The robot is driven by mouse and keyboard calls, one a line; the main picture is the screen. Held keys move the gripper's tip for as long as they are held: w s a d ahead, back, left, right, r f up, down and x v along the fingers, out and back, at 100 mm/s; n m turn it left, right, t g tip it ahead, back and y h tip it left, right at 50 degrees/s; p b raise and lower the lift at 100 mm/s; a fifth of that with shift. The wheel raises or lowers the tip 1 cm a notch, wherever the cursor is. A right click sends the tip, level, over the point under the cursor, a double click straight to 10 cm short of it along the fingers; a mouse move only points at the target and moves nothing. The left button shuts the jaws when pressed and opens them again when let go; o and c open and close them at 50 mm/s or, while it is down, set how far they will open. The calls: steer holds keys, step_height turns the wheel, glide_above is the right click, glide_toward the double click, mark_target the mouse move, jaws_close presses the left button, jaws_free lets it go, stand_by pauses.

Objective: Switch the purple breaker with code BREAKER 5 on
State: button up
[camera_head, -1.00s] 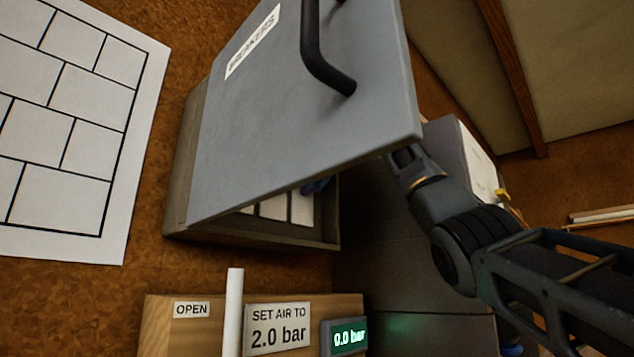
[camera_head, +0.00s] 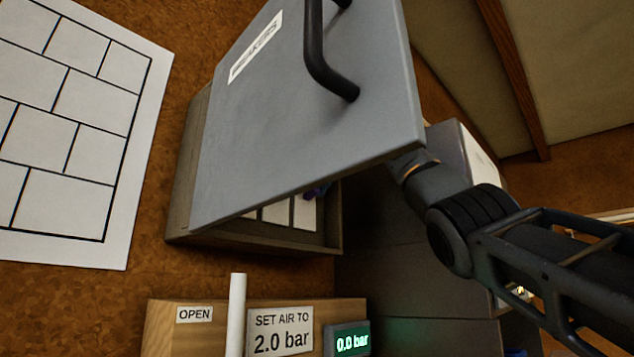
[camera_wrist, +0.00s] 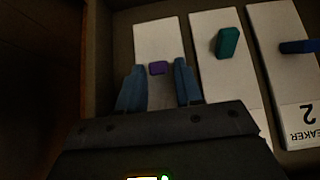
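The purple breaker (camera_wrist: 157,69) shows in the wrist view as a small purple lever on a white plate (camera_wrist: 158,38). My gripper (camera_wrist: 158,80) is open, its two blue fingers on either side of the lever's near side, with a gap to each finger. I cannot tell whether they touch it. The plate's label is hidden behind my gripper. In the head view the grey door marked BREAKERS (camera_head: 300,100) stands open and hides most of the box (camera_head: 190,190) and my gripper.
A green lever (camera_wrist: 228,42) and a dark blue lever (camera_wrist: 298,46) sit on neighbouring plates to the right; the blue one's label reads 2. A dark box wall (camera_wrist: 95,60) is close on the left. Below the box are a white pipe (camera_head: 236,315) and the air panel (camera_head: 280,331).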

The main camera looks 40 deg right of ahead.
steer(key=shift+o, duration=0.9)
steer(key=v, duration=0.7)
steer(key=shift+s+r, duration=0.25)
steer(key=shift+s, duration=0.05)
